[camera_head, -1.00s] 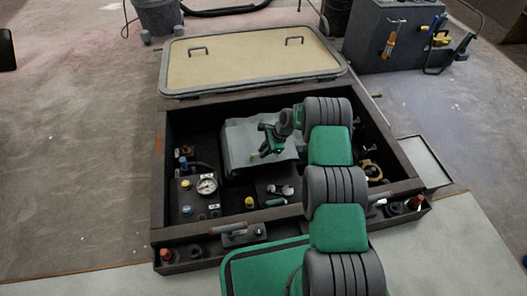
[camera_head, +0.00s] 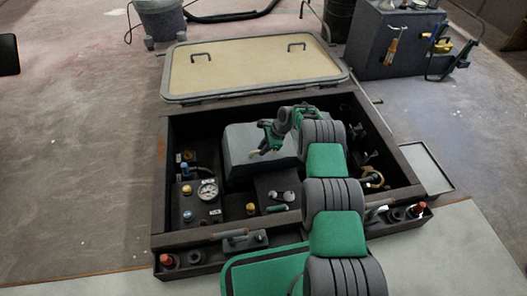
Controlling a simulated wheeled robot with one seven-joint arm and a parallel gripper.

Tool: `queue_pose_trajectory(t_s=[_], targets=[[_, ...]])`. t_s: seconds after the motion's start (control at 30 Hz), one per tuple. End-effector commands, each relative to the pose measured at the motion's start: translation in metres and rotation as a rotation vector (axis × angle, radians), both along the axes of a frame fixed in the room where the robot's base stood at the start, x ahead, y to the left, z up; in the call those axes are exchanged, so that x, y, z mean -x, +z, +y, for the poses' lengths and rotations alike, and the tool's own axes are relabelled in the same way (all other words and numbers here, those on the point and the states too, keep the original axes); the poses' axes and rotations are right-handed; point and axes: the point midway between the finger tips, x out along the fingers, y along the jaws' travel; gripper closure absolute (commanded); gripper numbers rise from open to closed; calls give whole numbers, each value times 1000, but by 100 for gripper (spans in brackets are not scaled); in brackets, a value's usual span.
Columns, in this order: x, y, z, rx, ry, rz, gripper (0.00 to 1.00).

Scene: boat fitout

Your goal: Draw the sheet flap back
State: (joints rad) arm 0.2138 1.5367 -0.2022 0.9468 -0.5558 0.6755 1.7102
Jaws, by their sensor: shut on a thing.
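A grey block-like shape (camera_head: 238,146) stands inside the dark open locker, with a smooth top and front. I cannot clearly tell the sheet from the surface under it. My gripper (camera_head: 259,151) is over the top of this shape, reaching in from the right. Its jaws are shut at the sheet, with a small pale bit showing at the tips. The exact grip is too small to see. My arm hides the right part of the shape and some of the locker.
The dark locker frame (camera_head: 160,200) surrounds the work. A gauge (camera_head: 208,190) and several coloured knobs sit at left inside it. The tan hatch lid (camera_head: 250,68) lies back behind. A tool box (camera_head: 392,45) stands at back right. Open floor (camera_head: 75,150) lies left.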

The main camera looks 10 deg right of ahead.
Motion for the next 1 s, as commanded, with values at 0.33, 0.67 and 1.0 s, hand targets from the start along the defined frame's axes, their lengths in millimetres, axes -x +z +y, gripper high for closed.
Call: queue_pose_trajectory(t_s=[0.33, 0.67, 1.0], targets=[[0, 0, 0, 0, 0, 0, 69], [0, 2, -1, 0, 0, -1, 62], [11, 59, -23, 0, -2, 0, 62]])
